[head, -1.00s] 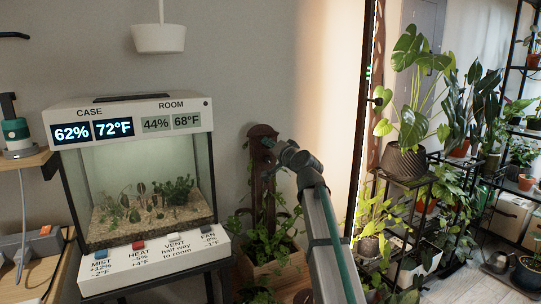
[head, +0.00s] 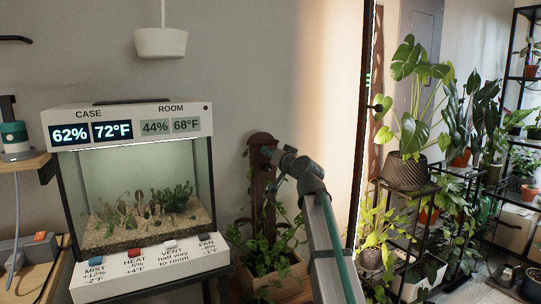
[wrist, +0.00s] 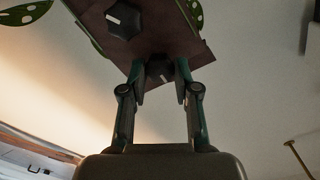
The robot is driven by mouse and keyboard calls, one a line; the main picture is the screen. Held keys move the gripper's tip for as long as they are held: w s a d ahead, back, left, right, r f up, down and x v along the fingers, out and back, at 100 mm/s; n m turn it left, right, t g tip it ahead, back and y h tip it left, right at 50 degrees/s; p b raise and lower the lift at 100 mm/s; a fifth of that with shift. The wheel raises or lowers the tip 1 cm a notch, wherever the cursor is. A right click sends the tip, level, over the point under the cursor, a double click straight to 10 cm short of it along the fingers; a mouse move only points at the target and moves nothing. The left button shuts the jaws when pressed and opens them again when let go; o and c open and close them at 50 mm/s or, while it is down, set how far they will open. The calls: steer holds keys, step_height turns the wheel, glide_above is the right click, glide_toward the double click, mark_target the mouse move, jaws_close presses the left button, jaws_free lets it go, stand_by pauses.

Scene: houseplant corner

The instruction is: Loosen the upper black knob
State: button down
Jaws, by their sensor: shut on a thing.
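A brown wooden post (head: 261,190) with a rounded top stands in a wooden planter box. My gripper (head: 270,152) is at the front of the post near its top. In the wrist view my gripper (wrist: 160,78) is shut on the upper black knob (wrist: 158,68), with one finger on each side of it. A second black knob (wrist: 122,20) with a white mark sits farther along the same board (wrist: 165,28), clear of the fingers. In the head view the knob in the grip is mostly hidden by the gripper and wrist.
Vines climb the post from the planter box (head: 270,285). A glass plant case (head: 140,185) with labelled buttons and displays stands to the left. Shelves with potted plants, including a large one in a ribbed pot (head: 405,170), stand to the right.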

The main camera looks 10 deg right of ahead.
steer(key=c, duration=0.8)
jaws_free()
steer(key=shift+c, duration=0.2)
steer(key=v, duration=1.2)
